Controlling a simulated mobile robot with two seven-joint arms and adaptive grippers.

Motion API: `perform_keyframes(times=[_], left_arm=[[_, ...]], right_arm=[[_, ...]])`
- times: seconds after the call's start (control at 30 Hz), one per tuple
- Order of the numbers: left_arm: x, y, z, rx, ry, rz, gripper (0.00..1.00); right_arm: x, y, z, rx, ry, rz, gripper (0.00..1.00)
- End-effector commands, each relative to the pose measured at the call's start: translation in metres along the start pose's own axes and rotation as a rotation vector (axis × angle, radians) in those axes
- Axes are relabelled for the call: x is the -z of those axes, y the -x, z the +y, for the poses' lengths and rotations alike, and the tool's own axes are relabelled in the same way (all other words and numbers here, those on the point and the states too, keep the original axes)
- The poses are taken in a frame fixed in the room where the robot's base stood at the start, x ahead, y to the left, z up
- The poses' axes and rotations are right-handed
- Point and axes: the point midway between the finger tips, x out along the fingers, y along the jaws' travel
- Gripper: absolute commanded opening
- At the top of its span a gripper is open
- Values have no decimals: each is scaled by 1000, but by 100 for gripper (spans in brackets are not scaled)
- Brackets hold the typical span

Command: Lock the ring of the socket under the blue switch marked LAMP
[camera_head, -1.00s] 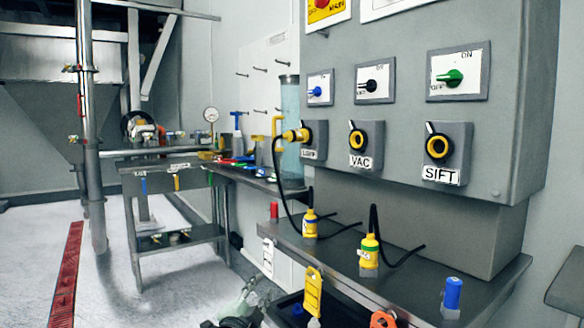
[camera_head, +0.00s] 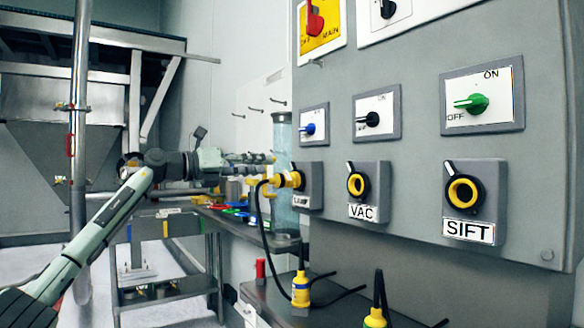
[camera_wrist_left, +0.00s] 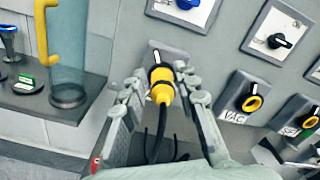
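The blue switch (camera_head: 308,129) is on the grey panel, above the socket marked LAMP (camera_head: 314,186). A yellow plug (camera_head: 271,181) with a black cable sits in that socket; the plug also shows in the left wrist view (camera_wrist_left: 162,93). The socket's ring (camera_head: 297,180) is around the plug's front end, partly hidden by it. My left gripper (camera_head: 268,160) is at the plug, pointing at the panel. In the left wrist view its fingers (camera_wrist_left: 158,84) are open, one each side of the plug and ring; contact is unclear. My right gripper is not in view.
The VAC socket (camera_head: 369,190) and SIFT socket (camera_head: 474,200) are to the right, both without plugs. Other yellow plugs (camera_head: 301,290) stand on the shelf below. A clear cylinder (camera_head: 283,160) with a yellow handle (camera_wrist_left: 44,30) stands left of the LAMP socket.

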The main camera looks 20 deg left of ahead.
Motion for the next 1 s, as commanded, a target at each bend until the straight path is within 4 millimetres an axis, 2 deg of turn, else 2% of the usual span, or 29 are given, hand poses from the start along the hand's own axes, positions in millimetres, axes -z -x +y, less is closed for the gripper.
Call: perform_keyframes(times=[0.17, 0.27, 0.4, 0.6, 0.73, 1.0], left_arm=[[-3, -4, 1, -8, -7, 9, 29], [-2, -18, 0, -7, -6, 10, 29], [-3, -42, 0, -6, -5, 10, 29], [-2, -67, 1, -8, -6, 7, 29], [-2, -74, 2, -9, -7, 8, 29], [-1, -75, 2, -9, -8, 8, 28]], right_arm=[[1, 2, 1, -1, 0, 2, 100], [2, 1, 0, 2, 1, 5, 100], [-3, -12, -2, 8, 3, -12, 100], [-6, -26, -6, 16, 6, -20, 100], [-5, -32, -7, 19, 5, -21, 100], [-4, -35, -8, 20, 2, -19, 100]])
